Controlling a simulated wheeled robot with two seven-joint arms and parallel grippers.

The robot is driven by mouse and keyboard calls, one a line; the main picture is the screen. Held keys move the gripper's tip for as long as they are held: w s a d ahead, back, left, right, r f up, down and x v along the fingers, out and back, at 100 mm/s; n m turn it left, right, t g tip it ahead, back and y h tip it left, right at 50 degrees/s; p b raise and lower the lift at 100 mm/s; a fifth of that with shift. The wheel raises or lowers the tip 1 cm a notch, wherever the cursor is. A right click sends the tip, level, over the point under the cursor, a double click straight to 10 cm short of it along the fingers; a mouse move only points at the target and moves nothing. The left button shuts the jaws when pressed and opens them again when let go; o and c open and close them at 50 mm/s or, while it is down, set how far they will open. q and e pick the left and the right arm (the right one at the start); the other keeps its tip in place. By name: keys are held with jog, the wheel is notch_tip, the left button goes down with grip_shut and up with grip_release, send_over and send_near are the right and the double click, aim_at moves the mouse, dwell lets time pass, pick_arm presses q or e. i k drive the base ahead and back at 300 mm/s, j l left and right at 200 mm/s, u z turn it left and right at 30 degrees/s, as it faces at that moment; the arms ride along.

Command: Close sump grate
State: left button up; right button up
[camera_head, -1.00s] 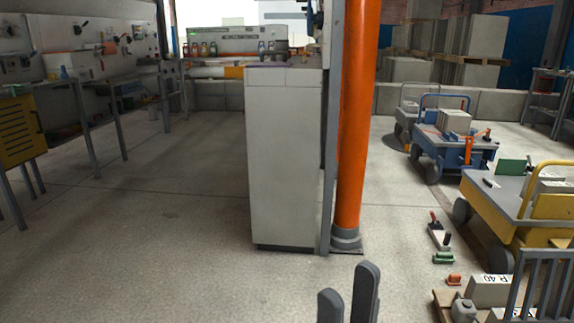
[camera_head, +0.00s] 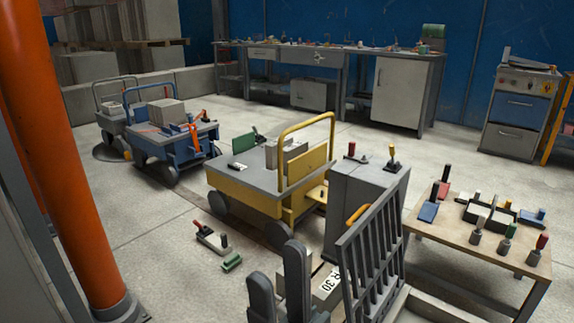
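The sump grate (camera_head: 370,260) is a dark grey barred panel. It stands up steeply, tilted open, right of centre at the bottom of the head view. A pale edge (camera_head: 435,309) shows at floor level to its right; the pit itself is mostly out of view. My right gripper (camera_head: 277,268) shows at the bottom centre, left of the grate. My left gripper is not in view.
A wooden table (camera_head: 480,250) with several tools stands right of the grate. A grey cabinet (camera_head: 362,195) is behind it. A yellow cart (camera_head: 255,185), a box marked R 30 (camera_head: 327,288) and small tools (camera_head: 212,239) lie left. An orange column (camera_head: 65,160) stands far left.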

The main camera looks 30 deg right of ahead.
aim_at(392, 257)
jog(key=i+j+z, duration=0.1)
jog(key=z, duration=0.3)
jog(key=i+j+z, duration=0.15)
jog(key=i+z, duration=0.25)
jog(key=i+j+z, duration=0.1)
jog(key=z, duration=0.3)
jog(key=i+j+z, duration=0.15)
jog(key=j+z, duration=0.25)
jog(key=i+j+z, duration=0.2)
jog(key=j+z, duration=0.15)
jog(key=z, duration=0.15)
jog(key=i+j+z, duration=0.15)
jog(key=j+z, duration=0.3)
jog(key=i+j+z, duration=0.1)
jog(key=j+z, duration=0.7)
jog(key=j, duration=0.2)
jog(key=i, duration=0.05)
